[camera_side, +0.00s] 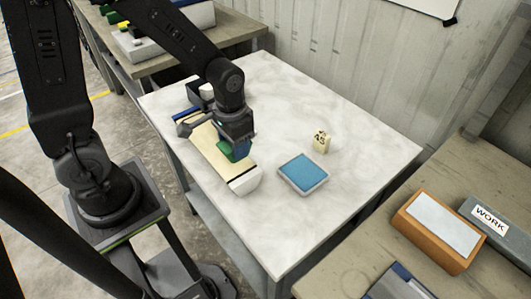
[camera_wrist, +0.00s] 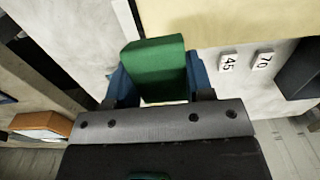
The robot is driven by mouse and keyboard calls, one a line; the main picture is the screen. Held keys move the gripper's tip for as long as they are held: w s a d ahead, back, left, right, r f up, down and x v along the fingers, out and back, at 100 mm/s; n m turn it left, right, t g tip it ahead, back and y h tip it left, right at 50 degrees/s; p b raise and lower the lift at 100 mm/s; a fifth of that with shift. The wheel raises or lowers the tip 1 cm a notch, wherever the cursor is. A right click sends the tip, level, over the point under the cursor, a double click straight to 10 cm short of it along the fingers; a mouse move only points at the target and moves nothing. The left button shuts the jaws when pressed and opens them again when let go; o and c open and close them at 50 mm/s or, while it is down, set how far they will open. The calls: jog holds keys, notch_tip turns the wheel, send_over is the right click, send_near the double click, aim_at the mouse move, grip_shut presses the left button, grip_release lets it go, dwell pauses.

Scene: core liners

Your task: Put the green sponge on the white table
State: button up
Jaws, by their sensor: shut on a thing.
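The green sponge (camera_wrist: 155,62) is held between the blue fingers of my gripper (camera_wrist: 160,80) in the wrist view. In the side view the sponge (camera_side: 234,153) shows below my gripper (camera_side: 237,143), at the edge of a long cream block (camera_side: 221,152). My gripper is shut on the sponge. The white table (camera_side: 340,105) has a pale marbled top and lies beneath. I cannot tell whether the sponge touches the block or the table.
A blue-topped tray (camera_side: 302,172) and a small cream tag block (camera_side: 321,141) sit on the white table to the right. A wooden bench on the right holds an orange-framed box (camera_side: 437,231) and a grey WORK box (camera_side: 487,222). The table's back and right areas are clear.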

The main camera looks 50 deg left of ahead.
send_over(264, 206)
notch_tip(264, 206, down, 6)
jog(key=shift+f, duration=2.15)
jog(key=shift+f, duration=0.15)
jog(key=o, duration=0.8)
jog(key=shift+o, duration=0.2)
